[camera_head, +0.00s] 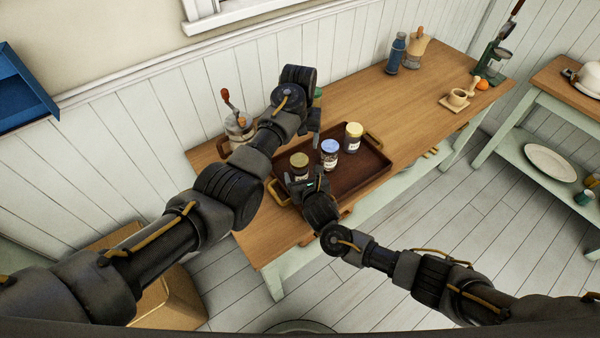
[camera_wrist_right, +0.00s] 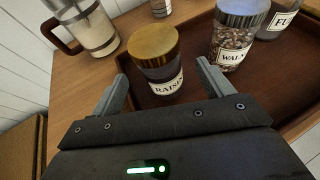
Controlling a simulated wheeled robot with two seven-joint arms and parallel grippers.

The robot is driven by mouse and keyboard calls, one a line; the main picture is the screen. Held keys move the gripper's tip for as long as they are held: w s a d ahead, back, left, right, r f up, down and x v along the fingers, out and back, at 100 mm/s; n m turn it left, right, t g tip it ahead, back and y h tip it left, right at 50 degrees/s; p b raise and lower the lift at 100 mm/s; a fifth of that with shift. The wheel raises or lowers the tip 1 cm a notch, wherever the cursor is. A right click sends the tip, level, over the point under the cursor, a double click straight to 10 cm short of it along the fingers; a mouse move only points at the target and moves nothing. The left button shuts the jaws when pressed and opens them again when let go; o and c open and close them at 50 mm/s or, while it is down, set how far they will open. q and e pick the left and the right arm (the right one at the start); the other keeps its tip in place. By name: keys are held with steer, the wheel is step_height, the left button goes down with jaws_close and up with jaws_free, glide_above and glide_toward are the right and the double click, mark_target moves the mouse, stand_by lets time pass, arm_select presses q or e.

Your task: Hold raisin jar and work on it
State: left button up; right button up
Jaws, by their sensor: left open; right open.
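The raisin jar (camera_wrist_right: 155,55), with a gold lid and a partly visible "RAISIN" label, stands upright at the near left part of the brown tray (camera_head: 345,178); it also shows in the head view (camera_head: 299,162). My right gripper (camera_wrist_right: 163,76) is open, its fingers on either side of the jar's near side; contact cannot be told. It also shows in the head view (camera_head: 306,184), just in front of the jar. My left gripper (camera_head: 315,130) is open above the tray's back left, behind the jar and apart from it.
A blue-lidded walnut jar (camera_head: 330,150) stands right of the raisin jar, and a yellow-lidded jar (camera_head: 353,136) farther right.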

mark_target(299, 159)
steer(key=shift+x, duration=2.7)
steer(key=shift+c, duration=0.5)
jaws_close()
arm_select(q)
steer(key=n, duration=0.4)
steer(key=shift+a, duration=0.1)
steer(key=n, duration=0.5)
arm_select(e)
steer(key=shift+s, duration=0.1)
arm_select(q)
steer(key=shift+f, duration=4)
